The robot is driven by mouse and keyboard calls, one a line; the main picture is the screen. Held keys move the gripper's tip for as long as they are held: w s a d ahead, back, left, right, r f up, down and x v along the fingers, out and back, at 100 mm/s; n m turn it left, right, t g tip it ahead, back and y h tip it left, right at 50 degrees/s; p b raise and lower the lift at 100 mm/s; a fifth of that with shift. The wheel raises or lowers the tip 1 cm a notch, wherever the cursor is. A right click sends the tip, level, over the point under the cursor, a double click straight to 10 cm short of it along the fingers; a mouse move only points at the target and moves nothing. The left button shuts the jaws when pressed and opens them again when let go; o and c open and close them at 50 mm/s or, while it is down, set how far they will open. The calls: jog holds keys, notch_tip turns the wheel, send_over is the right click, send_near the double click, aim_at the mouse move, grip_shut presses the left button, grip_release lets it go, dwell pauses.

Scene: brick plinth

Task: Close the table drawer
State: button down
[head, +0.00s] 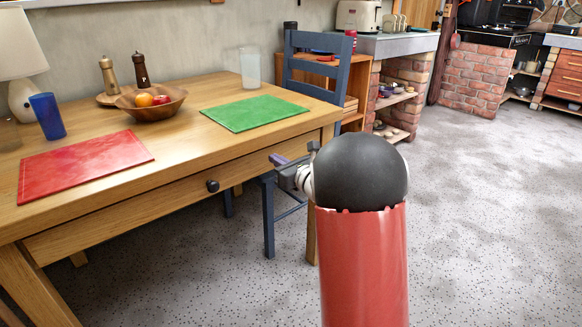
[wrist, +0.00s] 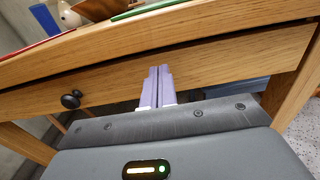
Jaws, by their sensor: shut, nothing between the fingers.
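The wooden table (head: 190,119) stands on the left in the head view. Its drawer front (head: 140,205) with a round black knob (head: 212,186) runs along the near side. In the wrist view the drawer front (wrist: 115,83) spans the picture and the knob (wrist: 71,99) is at left. My gripper (head: 277,159) is partly hidden behind my arm in the head view. In the wrist view my gripper's lilac fingers (wrist: 158,72) are shut together, pointing at the drawer front right of the knob. Whether they touch it I cannot tell. A dark gap shows above the drawer front.
A blue chair (head: 268,215) stands at the table's right end. A red mat (head: 85,163), green mat (head: 254,111), fruit bowl (head: 140,110) and blue cup (head: 47,117) sit on the tabletop. The grey floor (head: 470,220) at right is clear.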

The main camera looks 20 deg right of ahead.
aim_at(263, 151)
jog(key=shift+x, duration=1.85)
jog(key=shift+b+x, duration=0.5)
jog(key=shift+x, duration=0.7)
jog(key=shift+r, duration=0.25)
